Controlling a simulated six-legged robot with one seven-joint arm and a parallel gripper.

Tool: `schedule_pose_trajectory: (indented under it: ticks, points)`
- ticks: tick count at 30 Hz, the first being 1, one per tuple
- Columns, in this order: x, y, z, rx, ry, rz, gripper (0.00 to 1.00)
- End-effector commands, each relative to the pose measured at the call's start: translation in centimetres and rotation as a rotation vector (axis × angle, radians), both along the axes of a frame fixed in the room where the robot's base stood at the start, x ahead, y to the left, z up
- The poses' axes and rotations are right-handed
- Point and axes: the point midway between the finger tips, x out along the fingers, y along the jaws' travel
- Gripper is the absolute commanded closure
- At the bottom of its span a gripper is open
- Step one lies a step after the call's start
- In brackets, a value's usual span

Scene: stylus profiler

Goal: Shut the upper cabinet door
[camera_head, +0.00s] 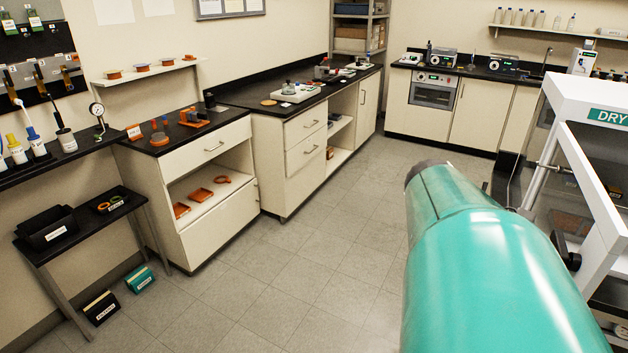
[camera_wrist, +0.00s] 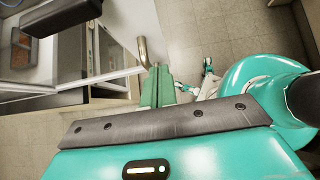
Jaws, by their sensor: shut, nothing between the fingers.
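The white-framed dry cabinet (camera_head: 600,95), with a green "DRY" label, stands at the right edge of the head view. A slanted white frame with a metal bar shows on its front; I cannot tell there how far the door is open. In the wrist view a white-edged clear door panel (camera_wrist: 108,52) shows at upper left, with a bent metal handle (camera_wrist: 143,52) near its edge. My gripper (camera_wrist: 157,72) is shut and empty, its teal fingers close beside the handle; contact cannot be told. In the head view my teal arm hides the gripper.
A dark block (camera_wrist: 60,14) shows at the wrist view's upper left. Cream counters (camera_head: 215,160) line the left and back walls. A small black side table (camera_head: 85,230) stands at left, with boxes on the floor below. The middle floor (camera_head: 310,240) is clear.

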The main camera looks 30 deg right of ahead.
Motion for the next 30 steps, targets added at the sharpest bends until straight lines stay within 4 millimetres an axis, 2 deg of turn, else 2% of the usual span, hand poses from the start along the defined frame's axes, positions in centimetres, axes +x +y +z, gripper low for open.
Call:
schedule_pose_trajectory:
  ticks: [4, 9, 12, 30]
  points:
    - [-1.9, -1.1, -2.1, 0.002, 0.003, -0.002, 1.00]
    - [-4.0, -2.6, -1.9, 0.000, 0.000, -0.001, 1.00]
    - [-4.7, -3.1, -1.9, 0.000, 0.000, 0.000, 1.00]
    - [-5.0, -3.5, -1.9, 0.001, -0.001, 0.010, 1.00]
